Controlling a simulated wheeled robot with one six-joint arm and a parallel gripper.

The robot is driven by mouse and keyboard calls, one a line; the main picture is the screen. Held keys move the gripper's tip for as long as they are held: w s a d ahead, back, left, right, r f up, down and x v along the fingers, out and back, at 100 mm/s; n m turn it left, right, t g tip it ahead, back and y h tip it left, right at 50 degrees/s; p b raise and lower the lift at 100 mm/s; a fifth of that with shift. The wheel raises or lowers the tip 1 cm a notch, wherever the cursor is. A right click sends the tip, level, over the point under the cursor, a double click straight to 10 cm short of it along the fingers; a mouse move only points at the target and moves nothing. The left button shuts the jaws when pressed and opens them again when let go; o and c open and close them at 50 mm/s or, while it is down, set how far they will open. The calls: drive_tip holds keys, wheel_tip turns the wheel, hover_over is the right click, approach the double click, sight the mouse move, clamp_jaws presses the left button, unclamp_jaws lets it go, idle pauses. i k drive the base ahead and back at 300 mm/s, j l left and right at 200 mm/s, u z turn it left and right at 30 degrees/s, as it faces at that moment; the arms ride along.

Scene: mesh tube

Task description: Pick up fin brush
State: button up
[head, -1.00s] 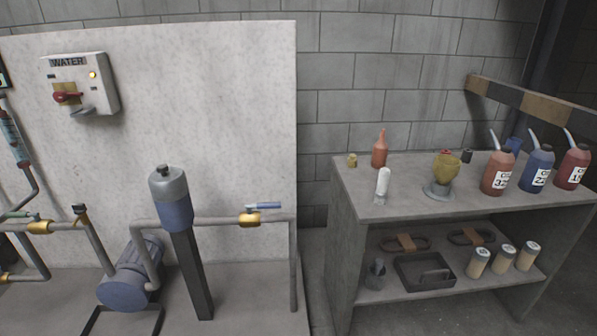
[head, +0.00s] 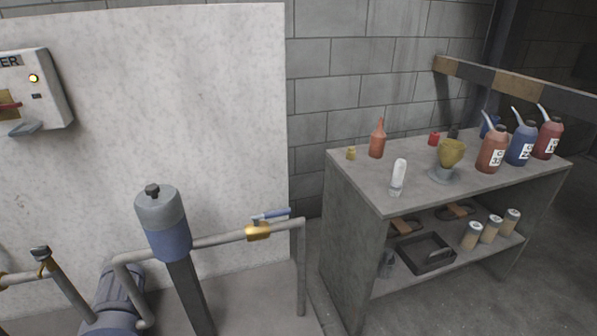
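No object in the head view is clearly identifiable as the fin brush. Candidates show small on the lower shelf of the grey workbench (head: 355,235). Two dark flat items with brown bands, one at the left (head: 405,227) and one farther right (head: 457,211), lie toward its back, partly hidden by the top. A dark tray (head: 413,250) in front holds a small greyish item (head: 440,252). A grey cup-like holder (head: 386,264) stands left of the tray, partly hidden by the side panel. My gripper is not in view.
On the benchtop stand a white bottle (head: 397,178), a red bottle (head: 377,140), a yellow cup-shaped object (head: 450,153) and several spouted jugs (head: 491,150). Canisters (head: 471,236) stand on the lower shelf. Piping (head: 215,240) blocks the left. Floor right of the bench looks clear.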

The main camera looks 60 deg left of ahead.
sight(394, 190)
drive_tip(key=u, duration=1.5)
